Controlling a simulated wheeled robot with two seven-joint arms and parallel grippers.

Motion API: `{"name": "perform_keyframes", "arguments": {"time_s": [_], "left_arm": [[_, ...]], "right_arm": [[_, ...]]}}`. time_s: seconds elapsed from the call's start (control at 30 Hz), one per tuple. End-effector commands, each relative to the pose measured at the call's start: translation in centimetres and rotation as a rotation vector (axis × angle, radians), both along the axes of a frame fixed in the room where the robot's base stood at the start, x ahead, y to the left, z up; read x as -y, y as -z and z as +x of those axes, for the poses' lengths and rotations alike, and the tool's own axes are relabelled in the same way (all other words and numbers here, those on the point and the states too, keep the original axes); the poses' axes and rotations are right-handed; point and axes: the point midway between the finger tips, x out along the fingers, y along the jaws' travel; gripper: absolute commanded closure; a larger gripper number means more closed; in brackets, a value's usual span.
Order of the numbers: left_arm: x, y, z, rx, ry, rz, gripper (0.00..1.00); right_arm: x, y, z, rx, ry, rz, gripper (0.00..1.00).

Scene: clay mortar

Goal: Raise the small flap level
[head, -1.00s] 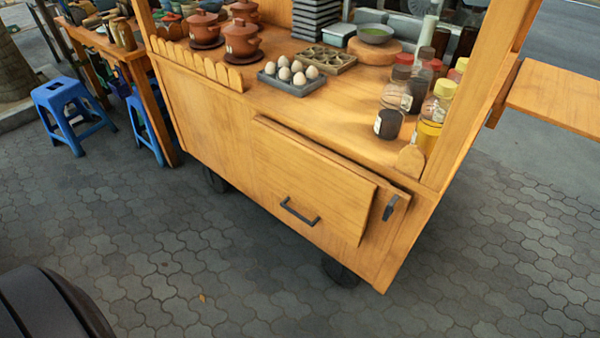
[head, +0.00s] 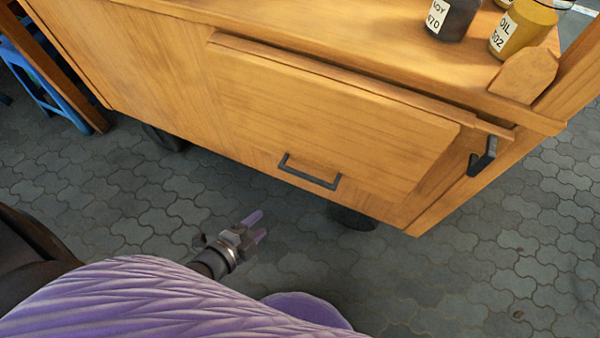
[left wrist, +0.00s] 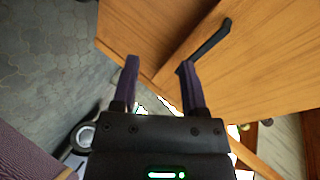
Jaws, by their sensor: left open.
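The small flap (head: 330,115) is a wooden panel that hangs down against the front of the wooden cart. Its dark bar handle (head: 310,172) is near its lower edge. My left gripper (head: 258,226) is open and empty, below and to the left of the handle and apart from it in the head view. In the left wrist view, the two purple fingers (left wrist: 159,70) are spread. There the handle (left wrist: 208,43) lies on the wood just beyond the right finger; whether they touch I cannot tell. My right gripper is not in view.
A dark hook-shaped bracket (head: 482,158) is on the cart front right of the flap. Bottles (head: 520,28) stand on the countertop (head: 380,30) above. A blue stool (head: 40,85) is at the left. Grey paving (head: 480,270) in front of the cart is clear.

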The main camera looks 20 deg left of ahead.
Motion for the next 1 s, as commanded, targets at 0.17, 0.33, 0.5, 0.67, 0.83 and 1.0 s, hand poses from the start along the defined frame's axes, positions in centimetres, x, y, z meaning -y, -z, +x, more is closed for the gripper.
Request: {"name": "perform_keyframes", "arguments": {"time_s": [0.17,0.33,0.5,0.67,0.83,1.0], "left_arm": [[1.8,-0.8,3.5,0.364,0.185,0.166,0.44],[2.9,-3.0,5.0,0.539,0.248,0.245,0.44],[4.4,-3.1,8.4,0.544,0.246,0.246,0.44],[5.9,-3.1,11.6,0.539,0.246,0.245,0.44],[6.7,-3.3,13.4,0.538,0.245,0.244,0.44],[6.8,-3.5,13.6,0.536,0.245,0.245,0.44]], "right_arm": [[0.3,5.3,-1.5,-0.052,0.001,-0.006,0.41],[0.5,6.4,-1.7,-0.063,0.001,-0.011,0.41],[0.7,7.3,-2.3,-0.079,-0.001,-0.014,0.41],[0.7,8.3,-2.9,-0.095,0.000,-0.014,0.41],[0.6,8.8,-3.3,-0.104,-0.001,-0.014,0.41],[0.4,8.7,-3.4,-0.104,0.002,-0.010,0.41]]}}
